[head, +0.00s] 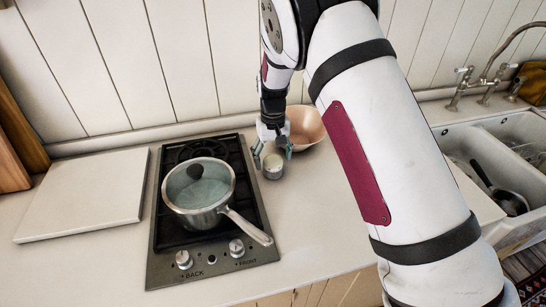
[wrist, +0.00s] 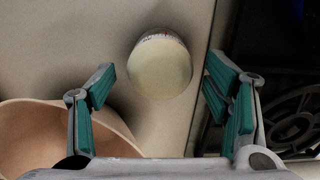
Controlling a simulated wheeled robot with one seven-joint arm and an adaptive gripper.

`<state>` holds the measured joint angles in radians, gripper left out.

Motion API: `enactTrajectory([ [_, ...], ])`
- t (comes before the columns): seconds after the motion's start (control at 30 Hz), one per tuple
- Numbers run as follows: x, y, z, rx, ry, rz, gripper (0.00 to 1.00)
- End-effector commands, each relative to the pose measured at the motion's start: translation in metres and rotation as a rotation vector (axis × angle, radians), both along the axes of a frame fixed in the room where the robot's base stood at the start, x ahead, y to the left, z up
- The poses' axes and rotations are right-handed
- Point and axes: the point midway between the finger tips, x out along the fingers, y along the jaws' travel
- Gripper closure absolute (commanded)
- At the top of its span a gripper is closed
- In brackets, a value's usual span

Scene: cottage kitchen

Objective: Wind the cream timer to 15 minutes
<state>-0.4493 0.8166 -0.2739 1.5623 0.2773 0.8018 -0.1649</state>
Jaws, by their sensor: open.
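The cream timer (head: 273,166) is a small round cylinder standing on the worktop just right of the hob. In the wrist view its pale round top (wrist: 160,68) shows between and a little beyond my fingertips, with dark marks on a band around its far side. My gripper (head: 271,154) is above and around the timer, with its teal-padded fingers apart. In the wrist view my gripper (wrist: 158,88) is open, with a gap between each finger and the timer. The marks are too small to read.
A pinkish bowl (head: 303,127) stands close behind and right of the timer. The gas hob (head: 168,239) is close on its left, bearing a lidded saucepan (head: 199,190) whose handle points toward the front right. A sink (head: 483,145) is at right. Worktop in front is clear.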

Motion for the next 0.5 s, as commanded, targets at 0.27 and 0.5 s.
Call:
enactTrajectory([
  [0.27, 0.0003, 0.0001, -0.0028, 0.000, -0.001, 0.000, 0.29],
  [0.5, 0.0003, 0.0002, -0.0026, 0.000, -0.001, 0.000, 0.72],
])
